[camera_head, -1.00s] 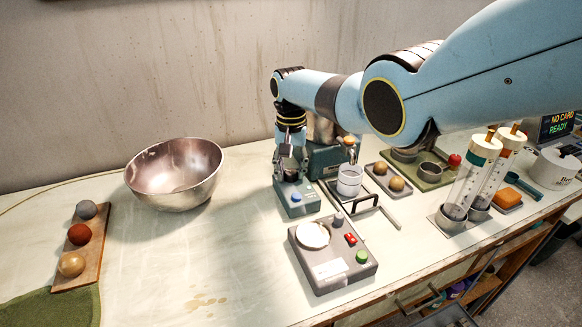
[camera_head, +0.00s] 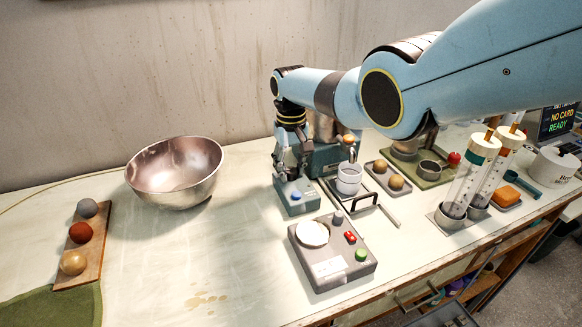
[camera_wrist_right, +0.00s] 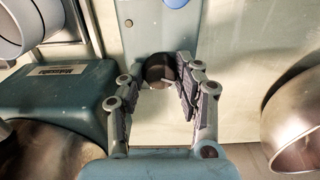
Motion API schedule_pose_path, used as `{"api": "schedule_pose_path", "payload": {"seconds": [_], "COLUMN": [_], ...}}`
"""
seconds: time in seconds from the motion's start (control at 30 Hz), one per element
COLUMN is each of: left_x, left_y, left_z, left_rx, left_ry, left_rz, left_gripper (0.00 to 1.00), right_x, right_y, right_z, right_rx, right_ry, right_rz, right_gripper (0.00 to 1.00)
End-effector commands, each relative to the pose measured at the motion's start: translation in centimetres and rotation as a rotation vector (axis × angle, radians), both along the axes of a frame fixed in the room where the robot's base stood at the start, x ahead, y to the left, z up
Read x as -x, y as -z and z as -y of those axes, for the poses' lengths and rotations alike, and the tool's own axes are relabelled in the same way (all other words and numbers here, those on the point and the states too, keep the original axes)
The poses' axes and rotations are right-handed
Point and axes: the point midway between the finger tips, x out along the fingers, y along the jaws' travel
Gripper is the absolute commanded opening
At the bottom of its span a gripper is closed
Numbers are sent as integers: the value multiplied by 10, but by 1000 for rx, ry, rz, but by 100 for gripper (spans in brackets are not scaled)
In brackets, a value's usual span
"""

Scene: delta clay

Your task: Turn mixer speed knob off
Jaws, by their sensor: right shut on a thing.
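The small blue-teal control box (camera_head: 299,203) stands on the bench in front of the teal mixer body (camera_head: 325,160), with a blue button on its near end. In the right wrist view the box (camera_wrist_right: 150,35) runs up from the middle and carries a dark round knob (camera_wrist_right: 158,69). My right gripper (camera_head: 291,172) points down over the far end of this box. In the right wrist view its fingers (camera_wrist_right: 162,72) are shut on the knob, one on each side. The knob is hidden in the head view, and its pointer setting cannot be read. My left gripper is not in view.
A metal bowl (camera_head: 175,172) stands left of the gripper. A white cup (camera_head: 349,180) on a wire stand is close on the right. A grey button box (camera_head: 333,262) is in front. The bench between bowl and boxes is clear.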

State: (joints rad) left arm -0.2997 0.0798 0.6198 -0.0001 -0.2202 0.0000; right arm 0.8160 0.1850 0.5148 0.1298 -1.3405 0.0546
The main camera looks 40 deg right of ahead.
Motion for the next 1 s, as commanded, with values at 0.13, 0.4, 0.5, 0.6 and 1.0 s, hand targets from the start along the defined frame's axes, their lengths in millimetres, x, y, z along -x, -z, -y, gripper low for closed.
{"api": "schedule_pose_path", "payload": {"seconds": [0.13, 0.4, 0.5, 0.6, 1.0], "left_x": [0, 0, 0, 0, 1], "left_y": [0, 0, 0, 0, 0], "left_z": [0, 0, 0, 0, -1], "left_rx": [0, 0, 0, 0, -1], "left_ry": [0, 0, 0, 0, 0], "left_rz": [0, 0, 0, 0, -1], "left_gripper": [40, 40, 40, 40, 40], "right_x": [-1, -1, -1, 0, -1], "right_y": [-1, -1, -1, 0, -25], "right_z": [0, 0, 0, 0, 0], "right_rx": [0, -1, -1, 0, 0], "right_ry": [-1, 0, 0, 1, 1], "right_rz": [3, 2, 2, 1, 4], "right_gripper": [1, 50, 56, 56, 56]}}
